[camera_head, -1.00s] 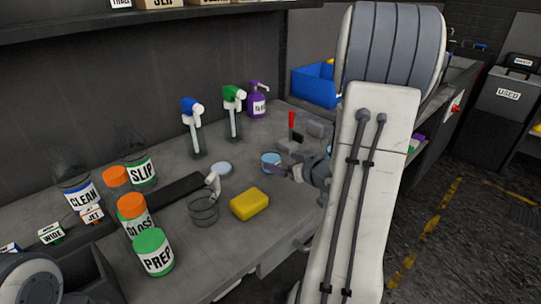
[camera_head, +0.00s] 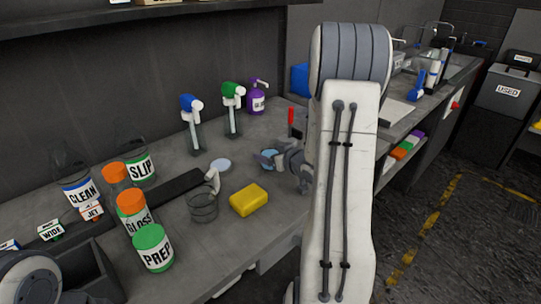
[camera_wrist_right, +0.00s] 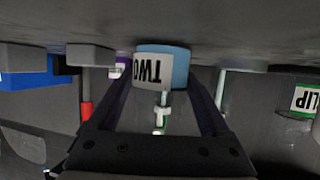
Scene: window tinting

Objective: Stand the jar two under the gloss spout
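Jar two (camera_wrist_right: 160,66) stands on the bench, light blue with a white "TWO" label that shows upside down in the wrist view. The right fingers (camera_wrist_right: 162,95) are spread on either side of the jar, with gaps visible, so I see no grip. An orange-capped bottle labelled GLOSS (camera_head: 134,216) stands at left front. A white curved spout (camera_head: 214,182) rises over a clear cup (camera_head: 204,208). My left gripper is out of view.
A yellow sponge (camera_head: 248,200) and a pale disc (camera_head: 220,165) lie near the cup. Blue and green spray bottles (camera_head: 193,124) and a purple pump bottle (camera_head: 257,98) stand behind. A red-handled tool (camera_head: 291,123) is close behind my right gripper. PREP bottle (camera_head: 153,249) is at front left.

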